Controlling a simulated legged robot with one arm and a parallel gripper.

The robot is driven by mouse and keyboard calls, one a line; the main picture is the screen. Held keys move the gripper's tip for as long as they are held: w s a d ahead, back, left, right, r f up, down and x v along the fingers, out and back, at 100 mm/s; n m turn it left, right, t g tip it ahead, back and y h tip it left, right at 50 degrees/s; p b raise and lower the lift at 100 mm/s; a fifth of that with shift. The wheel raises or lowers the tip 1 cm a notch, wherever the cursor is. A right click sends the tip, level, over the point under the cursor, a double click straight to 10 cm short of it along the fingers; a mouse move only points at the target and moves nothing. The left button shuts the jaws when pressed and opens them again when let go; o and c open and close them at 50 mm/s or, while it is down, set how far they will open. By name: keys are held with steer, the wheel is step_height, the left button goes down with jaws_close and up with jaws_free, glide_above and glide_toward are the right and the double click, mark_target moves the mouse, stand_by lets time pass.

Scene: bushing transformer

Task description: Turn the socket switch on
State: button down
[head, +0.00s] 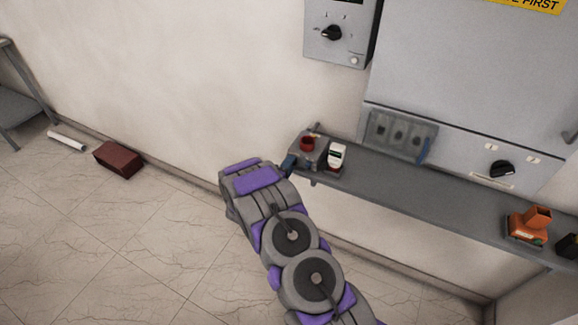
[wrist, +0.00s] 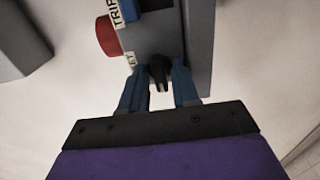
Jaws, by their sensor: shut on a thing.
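A grey box (head: 318,150) with a red round part on top stands at the left end of the shelf. In the wrist view, the grey box (wrist: 160,35) shows a red button (wrist: 106,36), a label reading TRIP and a black switch knob (wrist: 160,75). My gripper (head: 289,163) reaches the box's left side. In the wrist view, the blue fingers of my gripper (wrist: 157,84) stand on both sides of the black knob and are shut on it. My arm hides part of the box's near side in the head view.
The grey shelf (head: 400,190) carries a white handheld device (head: 337,156) close to the box and an orange device (head: 529,224) farther right. A wall panel with a black rotary knob (head: 331,33) hangs above. A dark red block (head: 118,160) lies on the floor.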

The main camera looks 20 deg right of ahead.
steer(key=shift+f, duration=0.1)
steer(key=m, duration=1.7)
steer(key=shift+a+f+m, duration=0.1)
steer(key=shift+f+m, duration=0.05)
steer(key=shift+m, duration=0.25)
stand_by(0.5)
steer(key=c, duration=1.1)
jaws_free()
steer(key=shift+w, duration=0.1)
